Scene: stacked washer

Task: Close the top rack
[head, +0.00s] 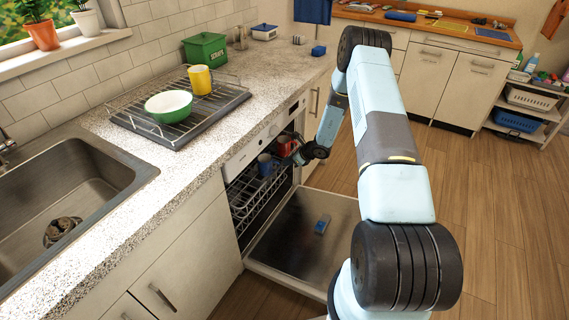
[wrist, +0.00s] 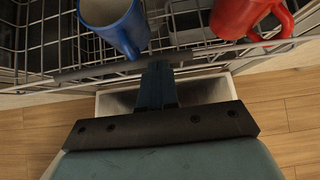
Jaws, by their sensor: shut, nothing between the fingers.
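The top rack (head: 243,212) is a grey wire rack in the open dishwasher under the counter. Its front edge is at or close to the opening; how far it sticks out is hard to tell. A blue mug (head: 264,164) and a red mug (head: 286,145) stand in it. In the wrist view the rack (wrist: 38,60) spans the top, with the blue mug (wrist: 116,22) left and the red mug (wrist: 248,18) right. My gripper (wrist: 157,68) is shut and empty, its tips at the rack's front rail between the mugs; contact is unclear. It also shows in the head view (head: 299,157).
The counter (head: 205,150) above carries a drying rack (head: 150,128) with a green bowl and a yellow mug. The wooden floor (head: 500,220) to the right is clear.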

